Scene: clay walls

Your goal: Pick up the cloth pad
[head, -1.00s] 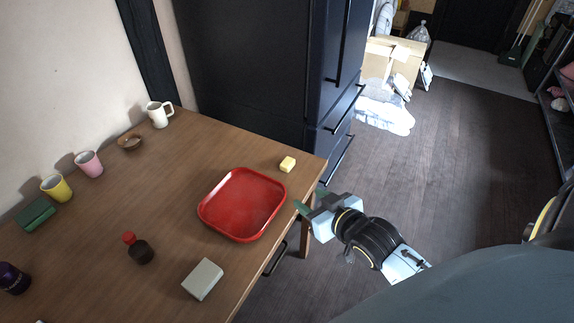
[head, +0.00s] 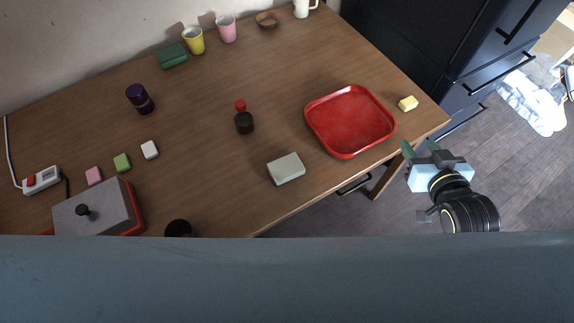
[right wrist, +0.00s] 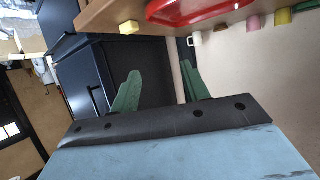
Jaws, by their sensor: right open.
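No item is plainly marked as the cloth pad. A flat light grey pad-like block (head: 286,169) lies on the table near its front edge, left of the red tray. A dark green folded-looking item (head: 171,56) lies at the back by the wall; I cannot tell which is cloth. My right gripper (head: 420,148) is open and empty, off the table's front right edge, well to the right of both. Its green fingers stand apart in the right wrist view (right wrist: 160,80), with nothing between them. My left gripper is not in view.
The red tray (head: 350,121) and a yellow block (head: 408,103) are near the right edge. A dark bottle with a red cap (head: 244,119) stands mid-table, a purple jar (head: 140,99) further left. A grey knobbed box (head: 98,210) sits front left. Bare tabletop surrounds the bottle.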

